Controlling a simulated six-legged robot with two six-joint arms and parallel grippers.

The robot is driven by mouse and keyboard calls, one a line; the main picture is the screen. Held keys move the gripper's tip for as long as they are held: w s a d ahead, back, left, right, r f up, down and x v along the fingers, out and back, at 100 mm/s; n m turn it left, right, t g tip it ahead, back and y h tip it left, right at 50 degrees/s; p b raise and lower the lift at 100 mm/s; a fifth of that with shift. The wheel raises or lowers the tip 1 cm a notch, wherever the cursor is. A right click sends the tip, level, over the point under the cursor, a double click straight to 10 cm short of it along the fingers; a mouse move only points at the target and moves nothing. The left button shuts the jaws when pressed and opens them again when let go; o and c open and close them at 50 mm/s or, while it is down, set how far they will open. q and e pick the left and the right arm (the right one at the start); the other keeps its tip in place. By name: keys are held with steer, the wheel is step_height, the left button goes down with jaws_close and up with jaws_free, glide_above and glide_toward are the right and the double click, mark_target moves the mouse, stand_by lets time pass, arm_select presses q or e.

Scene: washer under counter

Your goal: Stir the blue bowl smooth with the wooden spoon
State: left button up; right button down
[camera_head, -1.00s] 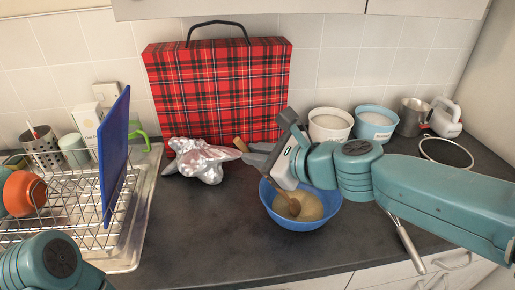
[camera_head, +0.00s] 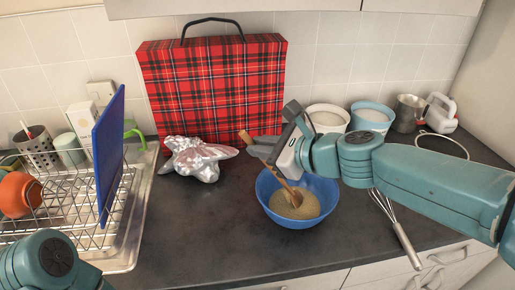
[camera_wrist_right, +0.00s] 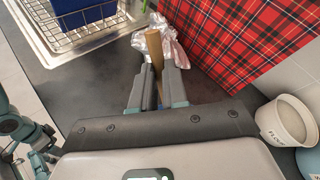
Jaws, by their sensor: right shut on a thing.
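The blue bowl (camera_head: 268,205) stands on the dark counter and holds a pale, beige mixture (camera_head: 304,207). My right gripper (camera_head: 255,147) is above the bowl's back left side, shut on the handle of the wooden spoon (camera_head: 283,184). The spoon slants down to the right, its head in the mixture. The right wrist view shows the handle's upper end (camera_wrist_right: 155,48) between the fingertips (camera_wrist_right: 157,72); the bowl is not visible there. My left arm enters at the lower left of the head view, its gripper out of frame.
A dish rack (camera_head: 75,217) with a blue board (camera_head: 108,150) stands left. Crumpled foil (camera_head: 197,158) lies before a red tartan case (camera_head: 212,85). White (camera_head: 325,121) and light-blue (camera_head: 371,119) canisters stand behind my right arm; a whisk (camera_head: 402,240) lies right. The counter left of the bowl is clear.

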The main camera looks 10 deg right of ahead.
steer(key=shift+s+a, duration=0.25)
steer(key=shift+a, duration=0.35)
steer(key=shift+w, duration=0.1)
step_height(320, 180, up, 12)
steer(key=p, duration=1.1)
steer(key=shift+f, duration=0.15)
